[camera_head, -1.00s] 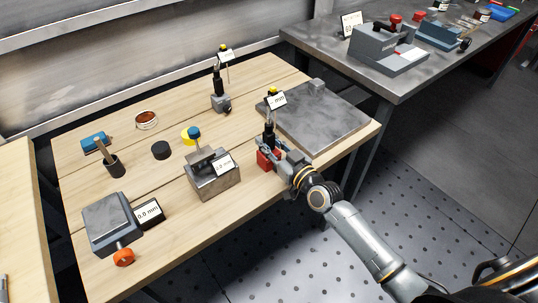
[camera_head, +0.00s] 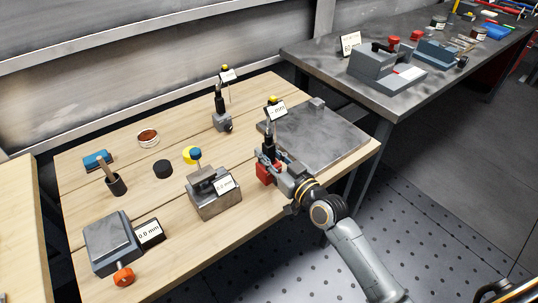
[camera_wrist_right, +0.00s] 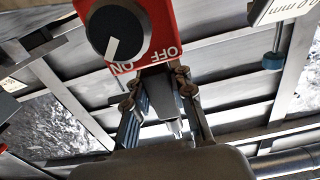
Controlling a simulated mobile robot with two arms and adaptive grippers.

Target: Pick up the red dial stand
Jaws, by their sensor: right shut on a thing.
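The red dial stand (camera_head: 266,174) has a red base, a dark upright column, a yellow top and a white "mm" label. It is upright at the front right of the wooden table. My right gripper (camera_head: 281,166) is shut on it from the right, at the column just above the base. Whether the base is clear of the tabletop is hard to see. In the right wrist view, the stand's red block (camera_wrist_right: 162,15) with a black ON/OFF knob is close up, and my right fingers (camera_wrist_right: 162,97) are on either side of its post.
A grey slab (camera_head: 325,140) lies just behind the stand. A metal block (camera_head: 214,203) with a label stands to its left. A second dial stand (camera_head: 222,120) with a grey base is behind. Free wood lies between them. A grey workbench (camera_head: 400,104) is at the back right.

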